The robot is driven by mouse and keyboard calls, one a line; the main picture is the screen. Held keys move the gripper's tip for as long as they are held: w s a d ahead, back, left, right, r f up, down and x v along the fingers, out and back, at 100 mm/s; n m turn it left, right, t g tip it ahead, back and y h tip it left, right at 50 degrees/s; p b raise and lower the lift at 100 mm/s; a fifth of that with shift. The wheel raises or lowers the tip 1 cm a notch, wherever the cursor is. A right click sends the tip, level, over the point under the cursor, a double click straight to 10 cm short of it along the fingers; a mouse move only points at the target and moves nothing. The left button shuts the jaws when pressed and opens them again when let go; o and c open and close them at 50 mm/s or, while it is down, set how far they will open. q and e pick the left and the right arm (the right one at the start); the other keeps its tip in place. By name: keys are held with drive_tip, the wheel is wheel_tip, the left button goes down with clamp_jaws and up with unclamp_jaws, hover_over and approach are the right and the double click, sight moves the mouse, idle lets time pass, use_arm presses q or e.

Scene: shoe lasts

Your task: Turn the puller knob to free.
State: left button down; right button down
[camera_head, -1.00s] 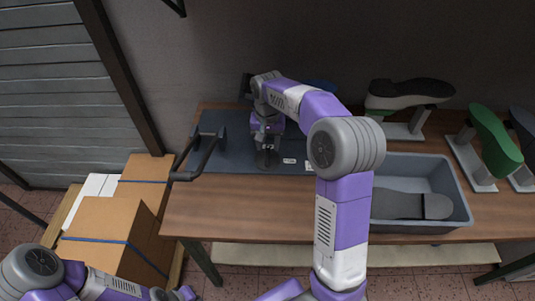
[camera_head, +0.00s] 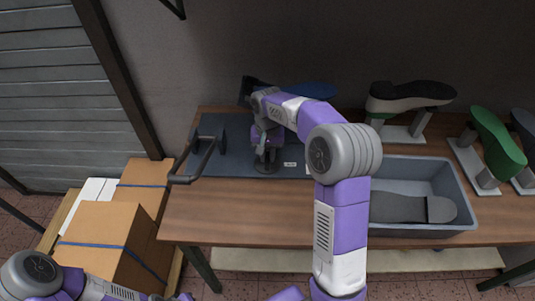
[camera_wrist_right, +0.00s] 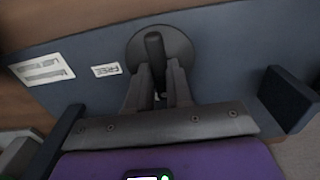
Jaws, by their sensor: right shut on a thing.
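The puller knob is a dark round disc with a raised bar across it (camera_wrist_right: 155,42), set on a dark blue-grey board (camera_wrist_right: 215,40). In the head view the knob (camera_head: 267,167) sits below my right gripper (camera_head: 268,149). In the right wrist view my right gripper (camera_wrist_right: 159,85) has one finger on each side of the bar and is shut on it. A white label reading FREE (camera_wrist_right: 106,70) lies left of the disc in that view. My left arm shows at the lower left of the head view, but its gripper does not.
A dark bar handle (camera_head: 205,158) rises at the board's left. A grey bin (camera_head: 465,207) holding a dark sole-shaped piece stands to the right. Shoe lasts on stands (camera_head: 410,97) are behind it. Cardboard boxes (camera_head: 105,232) are left of the table. The front tabletop is clear.

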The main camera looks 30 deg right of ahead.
drive_tip(key=m+p, duration=0.3)
drive_tip(key=shift+r, duration=0.15)
drive_tip(key=m+p, duration=0.4)
drive_tip(key=m, duration=0.1)
drive_tip(key=shift+m, duration=0.4)
drive_tip(key=m+p, duration=0.4)
drive_tip(key=m, duration=0.1)
drive_tip(key=shift+m+p, duration=1.4)
drive_tip(key=shift+m, duration=0.6)
drive_tip(key=c, duration=1)
unclamp_jaws()
